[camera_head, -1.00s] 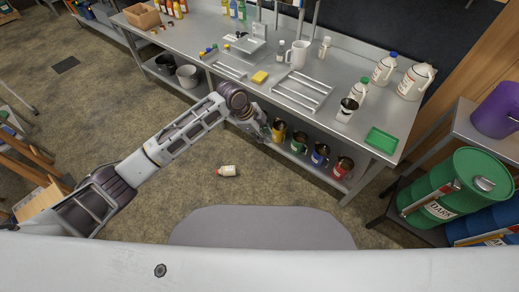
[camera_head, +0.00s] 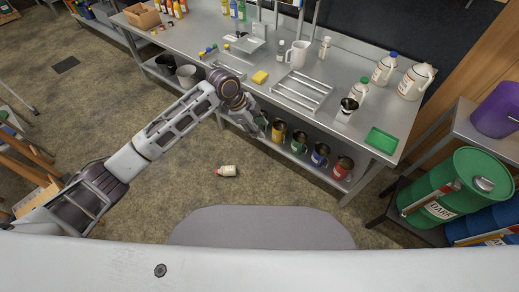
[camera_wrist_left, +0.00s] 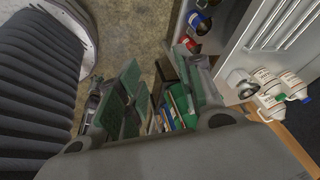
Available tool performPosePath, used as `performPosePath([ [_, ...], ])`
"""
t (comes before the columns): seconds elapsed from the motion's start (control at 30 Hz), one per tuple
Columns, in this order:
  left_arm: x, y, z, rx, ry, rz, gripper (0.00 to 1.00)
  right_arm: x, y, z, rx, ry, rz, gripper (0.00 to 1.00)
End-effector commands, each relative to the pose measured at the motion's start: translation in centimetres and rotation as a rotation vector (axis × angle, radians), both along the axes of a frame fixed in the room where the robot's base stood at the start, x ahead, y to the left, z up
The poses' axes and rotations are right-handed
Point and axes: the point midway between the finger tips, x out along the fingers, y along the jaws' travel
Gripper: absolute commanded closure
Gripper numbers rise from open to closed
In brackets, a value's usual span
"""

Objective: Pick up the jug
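A small cream jug or bottle with a red part (camera_head: 228,171) lies on its side on the floor in front of the bench. White jugs, one with a blue cap (camera_head: 385,68) and a larger one (camera_head: 414,82), stand at the right back of the bench. A smaller green-capped one (camera_head: 360,90) stands before them. Jugs also show at the right of the left wrist view (camera_wrist_left: 292,85). My left gripper (camera_head: 258,127) is at the bench's front edge, above and right of the floor jug in the picture, apart from it. In the wrist view its green-padded fingers (camera_wrist_left: 168,95) are spread and hold nothing visible. My right gripper is out of view.
The steel bench (camera_head: 350,120) carries a rack (camera_head: 303,94), a white pitcher (camera_head: 298,54), a yellow sponge (camera_head: 260,77) and a green tray (camera_head: 382,140). Several colored cans (camera_head: 320,154) stand on its lower shelf, near my gripper. A green drum (camera_head: 455,188) stands right. The floor around the lying jug is clear.

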Motion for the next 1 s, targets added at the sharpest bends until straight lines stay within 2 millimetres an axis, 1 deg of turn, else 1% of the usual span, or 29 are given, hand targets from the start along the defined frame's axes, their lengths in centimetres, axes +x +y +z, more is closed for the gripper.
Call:
performPosePath([
  [0.2, 0.0, 1.2, 2.5, -0.001, -0.003, 0.0, 0.64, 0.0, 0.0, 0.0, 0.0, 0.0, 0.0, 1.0],
  [0.6, -0.5, 3.1, 6.7, 0.0, -0.002, 0.0, 0.64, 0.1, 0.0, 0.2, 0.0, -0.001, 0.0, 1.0],
  [0.8, -0.6, 3.8, 8.1, 0.0, -0.001, 0.0, 0.64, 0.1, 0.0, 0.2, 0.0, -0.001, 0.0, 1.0],
  [1.0, -0.7, 3.9, 8.5, 0.0, 0.0, 0.0, 0.64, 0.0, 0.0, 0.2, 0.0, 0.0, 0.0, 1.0],
])
